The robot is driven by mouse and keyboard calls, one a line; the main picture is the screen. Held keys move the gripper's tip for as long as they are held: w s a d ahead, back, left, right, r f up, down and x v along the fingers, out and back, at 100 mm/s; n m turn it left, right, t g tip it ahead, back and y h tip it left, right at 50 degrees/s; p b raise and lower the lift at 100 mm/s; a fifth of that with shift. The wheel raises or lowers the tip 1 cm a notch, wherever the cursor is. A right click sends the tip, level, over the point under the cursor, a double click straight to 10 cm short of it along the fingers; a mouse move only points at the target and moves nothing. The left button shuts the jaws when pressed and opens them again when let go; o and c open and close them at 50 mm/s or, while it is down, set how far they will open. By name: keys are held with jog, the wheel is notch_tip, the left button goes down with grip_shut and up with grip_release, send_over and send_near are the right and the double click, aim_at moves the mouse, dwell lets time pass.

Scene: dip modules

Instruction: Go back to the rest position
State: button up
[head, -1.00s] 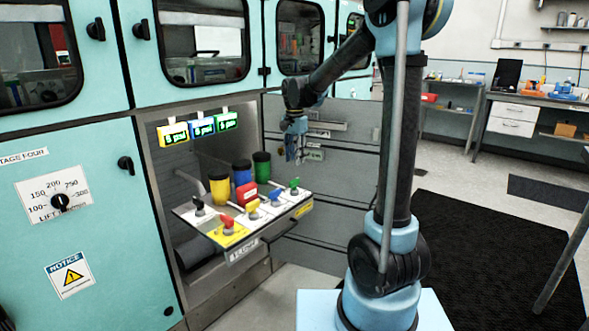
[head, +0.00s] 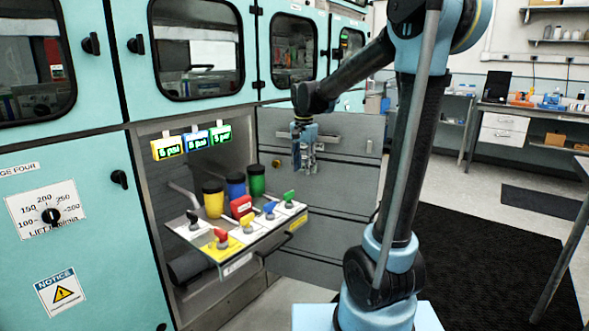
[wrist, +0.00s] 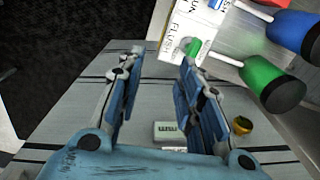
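My gripper (head: 305,168) hangs in the air to the right of the white control shelf (head: 233,262), pointing down. In the wrist view its two blue fingers (wrist: 158,95) are spread apart with nothing between them. The shelf carries several coloured levers, among them a green lever (head: 289,199), a blue lever (head: 269,211) and a red-topped lever (head: 221,238). Behind them stand a yellow canister (head: 213,202), a blue canister (head: 236,188) and a green canister (head: 257,181). The gripper touches none of these.
Three small displays, one yellow-framed (head: 167,148), hang above the shelf in the cabinet recess. Grey drawer panels (head: 345,190) stand behind the gripper. A teal cabinet (head: 80,230) fills the left. A black mat (head: 490,260) lies on the open floor at right.

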jog(key=s+d+f+n+t, duration=0.1)
jog(key=s+d+f+n, duration=0.1)
jog(key=s+d, duration=0.5)
jog(key=s+d+f+n, duration=0.2)
jog(key=s+d, duration=0.2)
jog(key=s, duration=0.4)
jog(key=s+d+f+n, duration=0.2)
jog(key=s+d+f, duration=0.3)
jog(key=s+f, duration=0.4)
jog(key=s, duration=0.3)
jog(key=shift+s+d+f+n+t, duration=0.2)
jog(key=shift+f+n+t, duration=0.1)
jog(key=shift+n+t, duration=0.1)
